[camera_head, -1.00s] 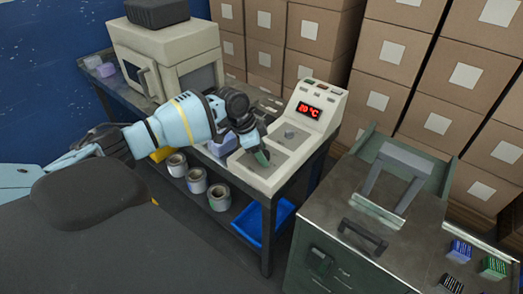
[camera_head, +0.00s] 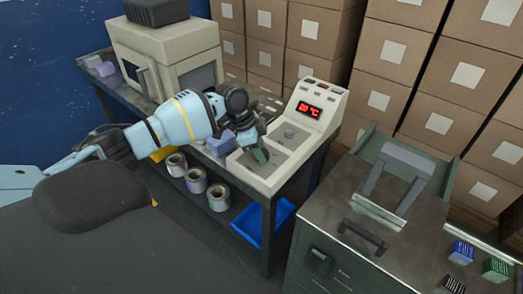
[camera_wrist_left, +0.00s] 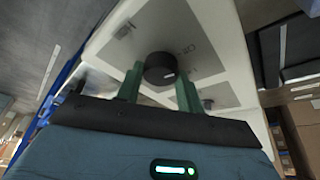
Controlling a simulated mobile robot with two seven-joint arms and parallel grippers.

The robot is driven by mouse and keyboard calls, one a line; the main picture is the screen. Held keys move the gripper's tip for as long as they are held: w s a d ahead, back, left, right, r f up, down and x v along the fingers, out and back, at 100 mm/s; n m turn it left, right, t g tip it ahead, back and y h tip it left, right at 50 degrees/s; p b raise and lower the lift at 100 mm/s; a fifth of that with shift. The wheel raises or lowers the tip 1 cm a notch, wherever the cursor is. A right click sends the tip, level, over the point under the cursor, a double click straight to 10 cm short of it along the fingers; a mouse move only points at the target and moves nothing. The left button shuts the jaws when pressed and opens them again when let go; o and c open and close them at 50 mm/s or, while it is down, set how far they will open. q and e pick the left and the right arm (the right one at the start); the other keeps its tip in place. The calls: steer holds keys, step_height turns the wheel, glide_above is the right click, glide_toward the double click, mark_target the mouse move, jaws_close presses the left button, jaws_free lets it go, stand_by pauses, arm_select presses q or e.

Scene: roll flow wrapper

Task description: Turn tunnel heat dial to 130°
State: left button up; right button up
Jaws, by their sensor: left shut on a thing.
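The cream control console (camera_head: 262,180) has a red display (camera_head: 309,110) that seems to read 20 °C, though its digits are small. My left gripper (camera_head: 260,154) reaches down to the console's nearer panel. In the left wrist view, a round black dial (camera_wrist_left: 160,69) with a pale mark sits between its two green fingers, and the gripper is shut on it. The head view hides this dial behind the fingers. A second dial (camera_head: 290,134) stands on the farther panel, clear of the gripper. My right gripper is not in view.
A cream oven-like machine (camera_head: 168,58) stands behind my left arm. Lavender blocks (camera_head: 222,143) lie beside the gripper. A metal cabinet (camera_head: 400,243) is at the right, and stacked cartons (camera_head: 390,58) fill the back.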

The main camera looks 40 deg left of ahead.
arm_select(q)
steer(key=m, duration=0.1)
steer(key=m+g+b, duration=0.1)
steer(key=shift+w+f+m+h, duration=0.15)
steer(key=shift+m+h, duration=0.15)
steer(key=m+g+b, duration=0.1)
steer(key=m, duration=0.2)
steer(key=shift+m, duration=0.3)
steer(key=shift+w+m+g+b, duration=0.15)
steer(key=shift+m+g+b, duration=0.85)
steer(key=shift+m, duration=1)
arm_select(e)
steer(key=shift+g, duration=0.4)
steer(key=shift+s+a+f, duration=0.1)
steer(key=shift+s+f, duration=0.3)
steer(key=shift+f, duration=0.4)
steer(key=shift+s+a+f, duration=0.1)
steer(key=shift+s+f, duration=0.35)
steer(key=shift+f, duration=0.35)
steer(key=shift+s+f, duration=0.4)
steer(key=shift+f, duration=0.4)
arm_select(q)
steer(key=o, duration=1)
steer(key=shift+r, duration=0.25)
